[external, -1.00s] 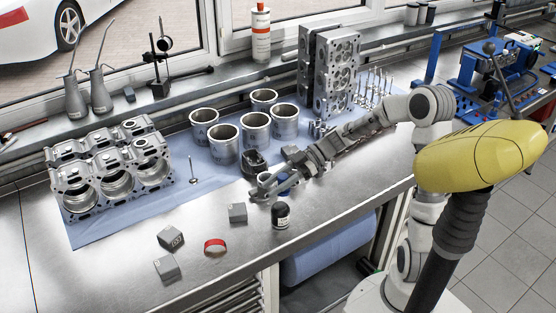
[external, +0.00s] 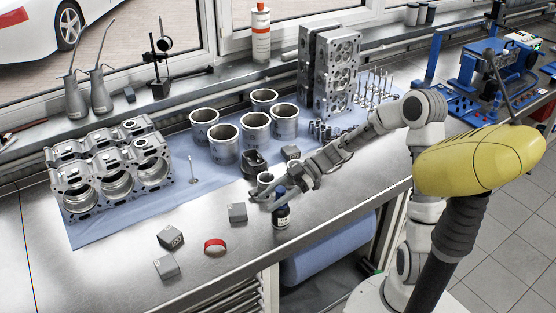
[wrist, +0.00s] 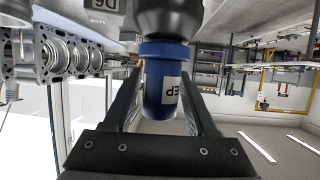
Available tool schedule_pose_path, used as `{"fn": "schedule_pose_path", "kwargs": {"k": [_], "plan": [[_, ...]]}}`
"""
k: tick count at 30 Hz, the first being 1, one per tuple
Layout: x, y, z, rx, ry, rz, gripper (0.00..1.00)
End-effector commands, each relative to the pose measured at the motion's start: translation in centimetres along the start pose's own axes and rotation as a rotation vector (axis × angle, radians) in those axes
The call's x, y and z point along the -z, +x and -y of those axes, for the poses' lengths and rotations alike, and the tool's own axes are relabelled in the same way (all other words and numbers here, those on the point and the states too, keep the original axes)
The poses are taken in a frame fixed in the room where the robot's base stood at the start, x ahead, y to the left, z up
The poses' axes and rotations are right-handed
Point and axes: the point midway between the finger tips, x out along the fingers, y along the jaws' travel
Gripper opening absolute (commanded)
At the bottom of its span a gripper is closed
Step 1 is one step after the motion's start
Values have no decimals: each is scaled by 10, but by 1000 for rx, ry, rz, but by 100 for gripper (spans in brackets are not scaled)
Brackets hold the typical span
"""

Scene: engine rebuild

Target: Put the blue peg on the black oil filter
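The black oil filter (external: 281,218) stands upright near the bench's front edge. It also shows as a dark round shape at the top of the wrist view (wrist: 168,22). The blue peg (wrist: 160,88), with a wide rim and a white label, is between the fingers of my gripper (wrist: 162,72). The fingertips appear to press on its sides. In the external view the blue peg (external: 281,197) is directly over the filter, its lower end at the filter's top. I cannot tell whether they touch. My gripper (external: 280,190) partly hides the peg.
Several grey blocks lie nearby, one (external: 237,212) left of the filter. A red ring (external: 215,246) lies on the bare bench. Metal cylinders (external: 224,143) and the engine block (external: 110,175) stand on the blue mat (external: 200,205).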

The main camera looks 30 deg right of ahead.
Motion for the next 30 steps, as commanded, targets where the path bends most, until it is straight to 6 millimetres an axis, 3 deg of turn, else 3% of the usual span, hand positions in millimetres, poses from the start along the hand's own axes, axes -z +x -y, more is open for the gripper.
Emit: {"fn": "schedule_pose_path", "kwargs": {"k": [14,30], "plan": [[5,-2,0,0,0,0,69],[3,-107,-1,-4,0,1,69]]}}
